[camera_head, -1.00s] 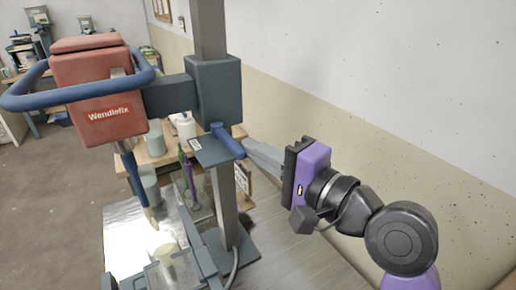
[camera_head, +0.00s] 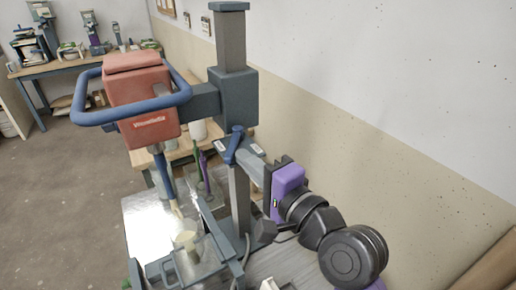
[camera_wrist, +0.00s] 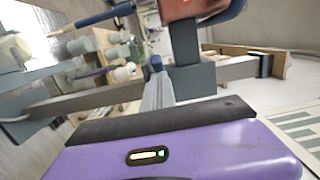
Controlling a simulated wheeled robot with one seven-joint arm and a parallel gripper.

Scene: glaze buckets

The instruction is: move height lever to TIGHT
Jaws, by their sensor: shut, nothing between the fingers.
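The machine has a red motor head (camera_head: 141,108) marked Wendlefix on a dark upright column (camera_head: 231,45). The blue height lever (camera_head: 235,143) is on the column's collar, its arm slanting down-left from the upper end. White labels sit on either side of it, one on the left (camera_head: 221,146) and one on the right (camera_head: 256,149); their words are too small to read. My gripper (camera_head: 246,155) is shut and empty, its grey fingers just right of the lever. In the wrist view the fingertips (camera_wrist: 157,72) point at a blue lever end (camera_wrist: 156,62). I cannot tell whether they touch.
A blue hoop handle (camera_head: 92,121) rings the motor head. Below it a mixing shaft (camera_head: 163,172) hangs above a cup (camera_head: 186,240) on the bench. A plain wall (camera_head: 380,90) runs along the right. A table with other items (camera_head: 85,62) stands far left.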

